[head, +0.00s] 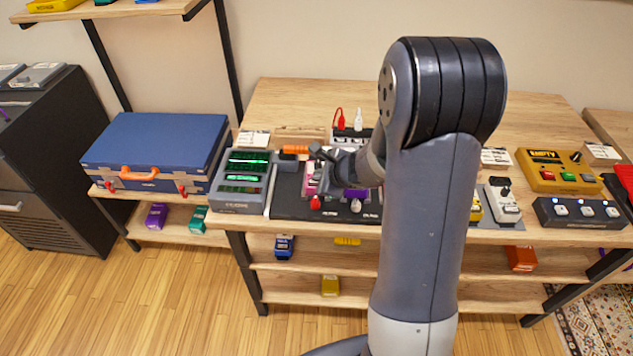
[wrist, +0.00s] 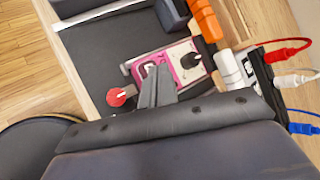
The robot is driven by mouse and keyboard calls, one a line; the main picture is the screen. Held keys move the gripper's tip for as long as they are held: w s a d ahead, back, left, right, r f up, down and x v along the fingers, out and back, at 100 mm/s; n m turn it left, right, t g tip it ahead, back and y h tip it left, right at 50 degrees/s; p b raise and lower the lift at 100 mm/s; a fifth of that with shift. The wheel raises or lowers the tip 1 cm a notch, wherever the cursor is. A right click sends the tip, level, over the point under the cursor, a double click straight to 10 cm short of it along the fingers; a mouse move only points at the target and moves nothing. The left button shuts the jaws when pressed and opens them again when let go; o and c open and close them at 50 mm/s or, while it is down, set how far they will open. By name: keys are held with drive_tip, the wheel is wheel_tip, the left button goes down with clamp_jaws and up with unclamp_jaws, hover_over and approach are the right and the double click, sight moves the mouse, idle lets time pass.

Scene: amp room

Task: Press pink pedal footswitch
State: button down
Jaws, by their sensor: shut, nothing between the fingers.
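The pink pedal (wrist: 183,58) lies on a dark mat in the wrist view, with a dark knob and a pale panel at its right end. Its left end, where the footswitch (wrist: 150,69) shows in part, is mostly covered by my gripper (wrist: 151,72). My gripper is shut and empty, its fingertips over that left end; I cannot tell whether they touch the footswitch. In the head view the pink pedal (head: 310,186) shows only in part at the left of my gripper (head: 322,157), with my arm in front.
A red plug (wrist: 120,96) is at the pedal's left end. A purple pedal (head: 356,193) is to the right in the head view. Orange and white connectors and cables (wrist: 285,52) are beyond the right end. A green-lit device (head: 245,178) and a blue case (head: 157,150) stand left.

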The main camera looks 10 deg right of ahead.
drive_tip(key=shift+f+b, duration=0.3)
drive_tip(key=shift+r, duration=0.1)
idle(0.5)
drive_tip(key=shift+r+p, duration=0.7)
drive_tip(key=shift+r, duration=0.1)
wheel_tip(320, 180, up, 5)
drive_tip(key=p, duration=0.4)
drive_tip(key=shift+f, duration=0.15)
idle(0.4)
